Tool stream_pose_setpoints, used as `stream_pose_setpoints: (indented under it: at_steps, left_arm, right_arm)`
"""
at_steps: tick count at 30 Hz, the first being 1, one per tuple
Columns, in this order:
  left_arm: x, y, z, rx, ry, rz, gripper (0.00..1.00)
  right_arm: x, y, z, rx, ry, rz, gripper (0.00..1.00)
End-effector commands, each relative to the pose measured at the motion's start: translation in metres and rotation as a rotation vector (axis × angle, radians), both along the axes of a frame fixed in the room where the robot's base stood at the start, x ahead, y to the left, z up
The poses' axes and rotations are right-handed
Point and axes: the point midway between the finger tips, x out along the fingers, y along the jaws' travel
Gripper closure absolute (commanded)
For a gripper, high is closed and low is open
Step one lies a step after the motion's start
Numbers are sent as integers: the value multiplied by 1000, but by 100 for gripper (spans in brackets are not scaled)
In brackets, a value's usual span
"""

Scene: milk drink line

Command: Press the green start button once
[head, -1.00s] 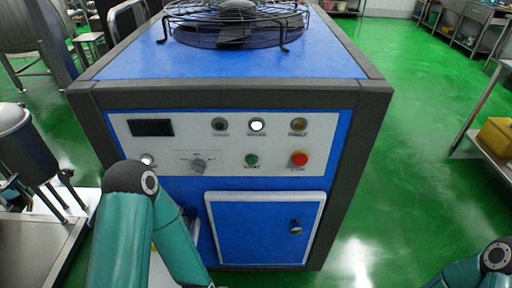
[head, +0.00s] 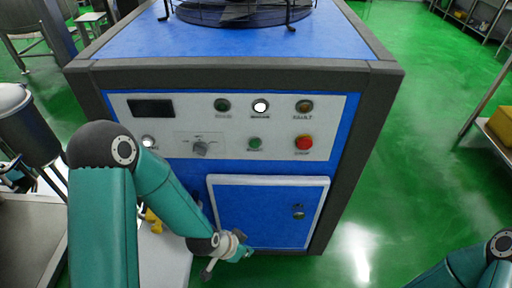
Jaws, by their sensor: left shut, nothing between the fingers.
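The green start button (head: 255,143) sits on the white control panel (head: 228,133) of the blue machine, in the lower row of controls. A red stop button (head: 303,142) is to its right. My left gripper (head: 245,253) is shut and empty. In the picture it is well below the start button, near the lower left corner of the blue cabinet door, and apart from the button. Nothing covers the start button. Of my right arm only a part shows at the bottom right, and its gripper is out of view.
A rotary selector (head: 200,148) sits left of the start button. Indicator lamps and a dark display (head: 152,108) fill the upper row. The blue door (head: 268,214) has a latch below the panel. A steel table with a pot (head: 28,130) stands at left. Green floor is free at right.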

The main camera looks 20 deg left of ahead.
Motion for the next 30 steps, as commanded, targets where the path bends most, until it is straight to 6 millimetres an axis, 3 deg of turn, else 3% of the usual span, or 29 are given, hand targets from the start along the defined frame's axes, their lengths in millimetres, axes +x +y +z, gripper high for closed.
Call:
stream_pose_setpoints:
  at_steps: [1,6,9,13,18,30]
  left_arm:
    - [22,3,21,58,-121,-110,100]
    - [73,9,96,323,-484,-489,100]
    - [90,11,138,485,-649,-657,100]
    - [102,13,177,650,-786,-802,100]
    - [106,14,198,752,-855,-881,100]
    - [108,15,199,760,-858,-887,100]
  right_arm:
    - [0,0,-6,0,0,0,100]
    - [0,0,-14,0,0,0,100]
    - [0,0,-18,0,0,0,100]
    - [0,0,-21,0,0,0,100]
    - [0,0,-22,0,0,0,100]
    - [0,0,-21,0,0,0,100]
